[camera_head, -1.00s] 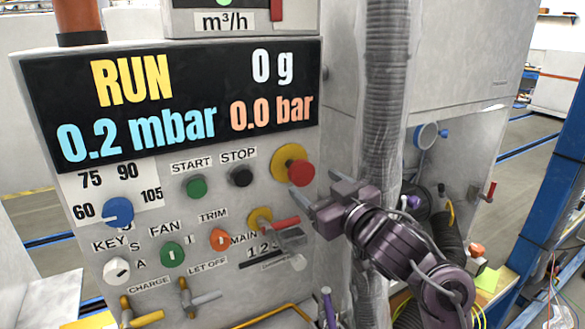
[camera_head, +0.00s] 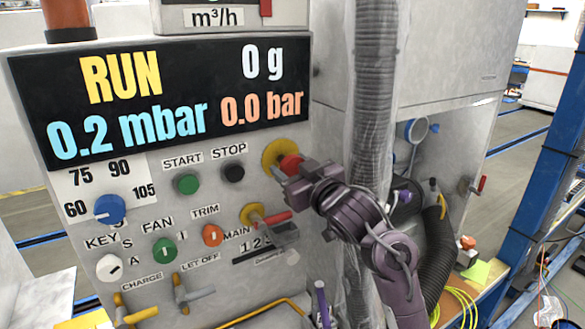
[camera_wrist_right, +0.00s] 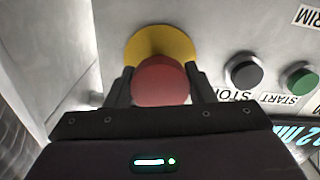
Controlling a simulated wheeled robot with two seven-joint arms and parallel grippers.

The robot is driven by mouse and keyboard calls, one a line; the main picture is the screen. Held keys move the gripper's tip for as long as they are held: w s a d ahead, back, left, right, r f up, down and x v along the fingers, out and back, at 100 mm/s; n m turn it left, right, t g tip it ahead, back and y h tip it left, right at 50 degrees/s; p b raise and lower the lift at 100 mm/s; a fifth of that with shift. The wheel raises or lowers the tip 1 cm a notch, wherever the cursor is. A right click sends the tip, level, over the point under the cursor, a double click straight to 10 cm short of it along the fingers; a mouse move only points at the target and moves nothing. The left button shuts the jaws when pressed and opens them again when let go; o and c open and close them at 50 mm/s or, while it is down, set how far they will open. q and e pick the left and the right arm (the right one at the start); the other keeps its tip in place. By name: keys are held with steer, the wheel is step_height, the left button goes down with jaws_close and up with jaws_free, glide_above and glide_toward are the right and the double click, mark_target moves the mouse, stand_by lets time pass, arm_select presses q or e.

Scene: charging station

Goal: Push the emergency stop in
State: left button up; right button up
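The emergency stop is a red mushroom button (camera_head: 290,164) on a round yellow base (camera_head: 272,155), at the right side of the panel. It also shows in the right wrist view (camera_wrist_right: 160,82), with its yellow base (camera_wrist_right: 160,44) behind. My right gripper (camera_head: 281,177) is at the button and hides its lower right part in the head view. In the right wrist view the gripper (camera_wrist_right: 161,88) is open, one finger on each side of the red head. Whether the fingers touch it, I cannot tell. My left gripper is not in view.
Below the button is a yellow-and-red main switch (camera_head: 264,216). The black stop button (camera_head: 233,173) and green start button (camera_head: 187,184) are to the left. A grey ribbed hose (camera_head: 374,100) runs vertically just right of the panel, close behind my right arm.

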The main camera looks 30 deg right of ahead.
steer(key=c, duration=0.8)
steer(key=shift+w, duration=0.7)
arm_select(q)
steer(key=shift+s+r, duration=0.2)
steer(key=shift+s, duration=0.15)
arm_select(e)
steer(key=o, duration=1.1)
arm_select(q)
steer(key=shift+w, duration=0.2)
arm_select(e)
steer(key=shift+o, duration=1.4)
steer(key=shift+w, duration=0.1)
